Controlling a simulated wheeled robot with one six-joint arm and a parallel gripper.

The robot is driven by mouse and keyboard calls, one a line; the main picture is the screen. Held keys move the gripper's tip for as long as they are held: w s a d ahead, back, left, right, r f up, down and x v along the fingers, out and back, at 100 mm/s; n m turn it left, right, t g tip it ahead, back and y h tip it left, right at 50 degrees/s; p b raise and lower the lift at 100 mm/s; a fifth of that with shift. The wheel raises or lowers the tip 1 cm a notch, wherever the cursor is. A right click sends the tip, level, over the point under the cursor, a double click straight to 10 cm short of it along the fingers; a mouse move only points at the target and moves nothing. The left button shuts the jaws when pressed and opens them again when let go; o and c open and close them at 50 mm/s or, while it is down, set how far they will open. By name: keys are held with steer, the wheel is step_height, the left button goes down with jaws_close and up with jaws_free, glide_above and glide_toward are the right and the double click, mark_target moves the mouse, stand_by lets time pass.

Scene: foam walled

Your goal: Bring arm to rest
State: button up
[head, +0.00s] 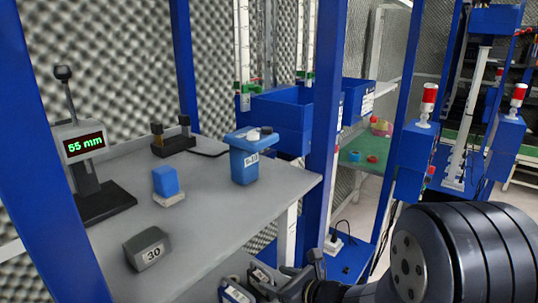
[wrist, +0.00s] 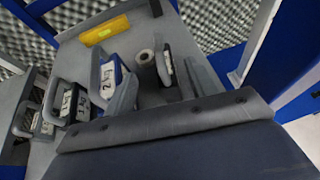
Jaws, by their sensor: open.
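My gripper (head: 300,277) shows at the bottom of the head view, just off the front edge of the grey table. My dark arm reaches to it from the lower right. In the wrist view my gripper (wrist: 163,85) has its two grey fingers apart. I see nothing clamped in the jaws.
The grey table (head: 225,215) holds a gauge reading 55 mm (head: 84,145), a grey block marked 30 (head: 147,249), a blue block (head: 166,181) and a blue bin (head: 244,160). A blue post (head: 325,120) stands beside it. Labelled pieces (head: 262,276) lie near my gripper.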

mark_target(270, 276)
steer(key=x, duration=0.4)
steer(key=shift+w+a, duration=0.2)
steer(key=shift+a, duration=0.05)
steer(key=shift+r+p, duration=0.65)
steer(key=shift+r, duration=0.35)
